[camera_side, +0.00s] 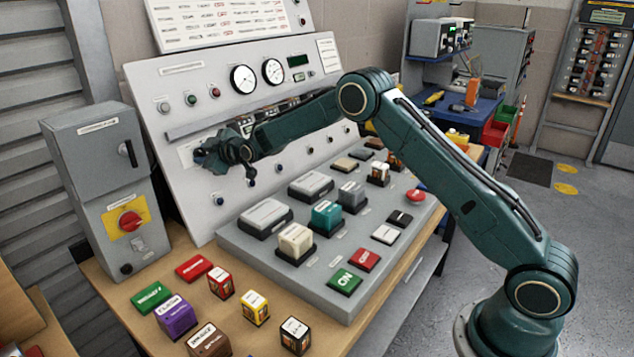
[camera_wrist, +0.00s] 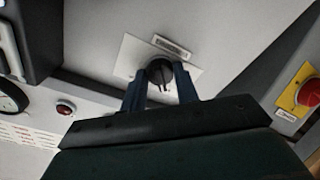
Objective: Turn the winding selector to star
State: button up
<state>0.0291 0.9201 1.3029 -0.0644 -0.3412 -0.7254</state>
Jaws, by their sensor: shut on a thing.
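The winding selector (camera_wrist: 160,72) is a dark round knob on a white plate (camera_wrist: 128,62) with a small label strip above it in the wrist view. My gripper (camera_wrist: 163,80) has a finger on each side of the knob and is shut on it. In the side view my gripper (camera_side: 205,155) reaches the left part of the sloped grey panel (camera_side: 160,80) and mostly hides the knob. Part of the white plate (camera_side: 186,152) shows beside it. I cannot read the knob's setting or the marks around it.
Two round gauges (camera_side: 243,79) and a ledge are above my gripper. Several coloured blocks, such as the purple one (camera_side: 176,317), lie on the wooden bench in front.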

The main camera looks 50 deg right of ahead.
dwell(0.4)
jog(key=o, duration=1)
jog(key=shift+s+r, duration=0.1)
jog(key=shift+s, duration=0.05)
jog(key=shift+v, duration=6.75)
